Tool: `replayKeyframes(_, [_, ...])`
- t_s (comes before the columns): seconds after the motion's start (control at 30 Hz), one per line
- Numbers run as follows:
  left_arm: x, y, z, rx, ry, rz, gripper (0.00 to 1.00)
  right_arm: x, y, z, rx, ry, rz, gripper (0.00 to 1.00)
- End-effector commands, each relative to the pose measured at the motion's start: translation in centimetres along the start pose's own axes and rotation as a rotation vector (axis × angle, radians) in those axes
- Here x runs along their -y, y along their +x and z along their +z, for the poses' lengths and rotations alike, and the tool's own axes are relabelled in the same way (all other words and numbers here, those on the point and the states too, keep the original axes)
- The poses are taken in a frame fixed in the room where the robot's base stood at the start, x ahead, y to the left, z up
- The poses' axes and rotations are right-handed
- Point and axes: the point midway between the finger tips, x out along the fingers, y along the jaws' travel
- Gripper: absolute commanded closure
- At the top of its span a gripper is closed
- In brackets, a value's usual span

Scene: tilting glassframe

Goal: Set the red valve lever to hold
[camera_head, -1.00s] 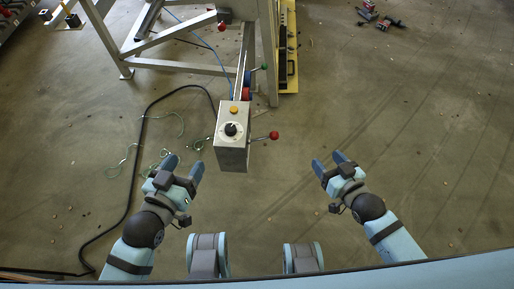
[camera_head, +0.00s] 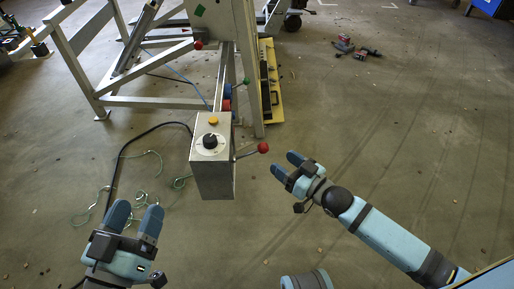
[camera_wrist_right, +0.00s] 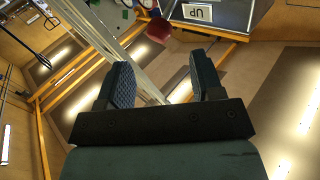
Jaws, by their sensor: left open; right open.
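A lever with a red ball knob (camera_head: 263,148) sticks out from the right side of a grey control box (camera_head: 214,175). Another red knob (camera_head: 198,45) sits higher on the frame; I cannot tell for sure which is the valve lever. My right gripper (camera_head: 285,164) is open, just right of and below the box's red knob, apart from it. My left gripper (camera_head: 135,215) is open and empty, left of and below the box. No "hold" mark is readable.
The box top has a black dial (camera_head: 210,141) and a yellow button (camera_head: 213,121). A green-knobbed lever (camera_head: 246,82) is behind it. A metal frame (camera_head: 150,102) stands behind. A black cable and green cord lie on the floor at left. The right floor is mostly clear.

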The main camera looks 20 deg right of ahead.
Motion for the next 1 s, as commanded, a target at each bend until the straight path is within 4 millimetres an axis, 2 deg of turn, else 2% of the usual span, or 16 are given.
replayKeyframes(0.03, [0.2,0.0,0.8,0.015,0.000,0.001,0.36,-0.1,1.3,0.2,-0.004,0.000,0.000,0.39])
replayKeyframes(0.2, [0.4,-0.1,2.5,0.070,-0.003,0.006,0.36,0.0,5.0,0.2,-0.004,0.000,0.000,0.39])
replayKeyframes(0.43, [0.7,-0.2,4.2,0.131,-0.005,0.012,0.36,0.0,8.7,0.2,-0.001,0.000,0.000,0.39])
replayKeyframes(0.6, [0.7,-0.2,4.7,0.154,-0.006,0.014,0.36,0.0,9.9,0.1,0.000,0.000,0.000,0.39])
replayKeyframes(0.9, [0.7,-0.2,4.8,0.158,-0.007,0.014,0.36,0.0,10.1,0.1,0.001,0.000,0.000,0.39])
replayKeyframes(0.93, [0.7,-0.2,4.8,0.158,-0.007,0.014,0.36,0.0,10.1,0.1,0.001,0.000,0.000,0.44])
replayKeyframes(1.0, [0.7,-0.2,4.8,0.157,-0.007,0.014,0.36,0.0,10.1,0.1,0.001,0.000,0.000,0.60])
